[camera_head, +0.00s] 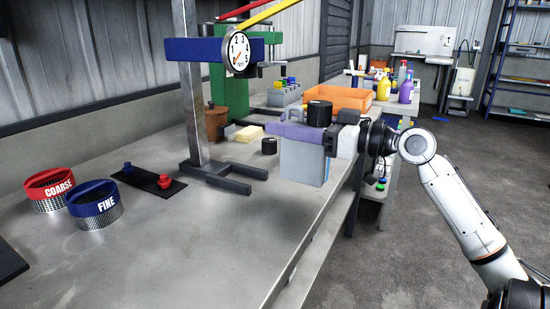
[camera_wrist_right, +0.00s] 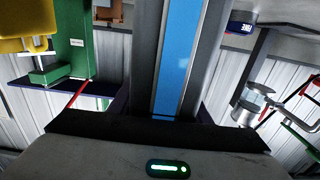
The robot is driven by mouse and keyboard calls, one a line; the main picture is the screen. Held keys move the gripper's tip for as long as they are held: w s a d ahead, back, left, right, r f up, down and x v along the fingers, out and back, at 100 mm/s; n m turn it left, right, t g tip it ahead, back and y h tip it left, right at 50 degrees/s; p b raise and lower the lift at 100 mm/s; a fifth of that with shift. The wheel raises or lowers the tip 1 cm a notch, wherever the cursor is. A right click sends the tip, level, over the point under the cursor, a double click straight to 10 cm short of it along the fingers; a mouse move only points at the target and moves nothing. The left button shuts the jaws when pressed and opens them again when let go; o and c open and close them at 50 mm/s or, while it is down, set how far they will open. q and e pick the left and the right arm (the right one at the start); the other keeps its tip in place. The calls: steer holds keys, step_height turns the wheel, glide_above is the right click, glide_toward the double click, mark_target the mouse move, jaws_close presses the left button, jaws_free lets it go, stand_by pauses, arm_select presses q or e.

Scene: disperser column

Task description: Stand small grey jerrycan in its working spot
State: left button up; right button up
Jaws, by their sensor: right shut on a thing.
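The small grey jerrycan (camera_head: 303,163) is in the head view, near the right edge of the grey bench (camera_head: 170,240). My left gripper is not in view.
A steel column (camera_head: 190,90) with a forked foot (camera_head: 225,176), blue arm and dial (camera_head: 237,52) stands left of the can. An orange tray (camera_head: 340,97) is behind. Red COARSE (camera_head: 55,190) and blue FINE (camera_head: 96,205) sieves stand left.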

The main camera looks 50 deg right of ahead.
mark_target(287, 147)
step_height(287, 147, down, 4)
steer(key=b, duration=0.3)
steer(key=shift+w, duration=0.1)
steer(key=shift+f+b, duration=0.65)
steer(key=shift+b, duration=0.1)
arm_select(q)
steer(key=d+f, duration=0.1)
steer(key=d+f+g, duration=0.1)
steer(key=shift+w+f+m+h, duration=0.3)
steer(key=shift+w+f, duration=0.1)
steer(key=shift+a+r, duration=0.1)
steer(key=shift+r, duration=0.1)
arm_select(e)
steer(key=shift+w+r, duration=0.1)
steer(key=shift+r, duration=0.05)
arm_select(q)
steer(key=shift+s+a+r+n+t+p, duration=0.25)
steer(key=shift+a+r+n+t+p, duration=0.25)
steer(key=shift+p, duration=0.75)
arm_select(e)
steer(key=x, duration=0.5)
steer(key=shift+w+a, duration=0.1)
steer(key=shift+w, duration=0.2)
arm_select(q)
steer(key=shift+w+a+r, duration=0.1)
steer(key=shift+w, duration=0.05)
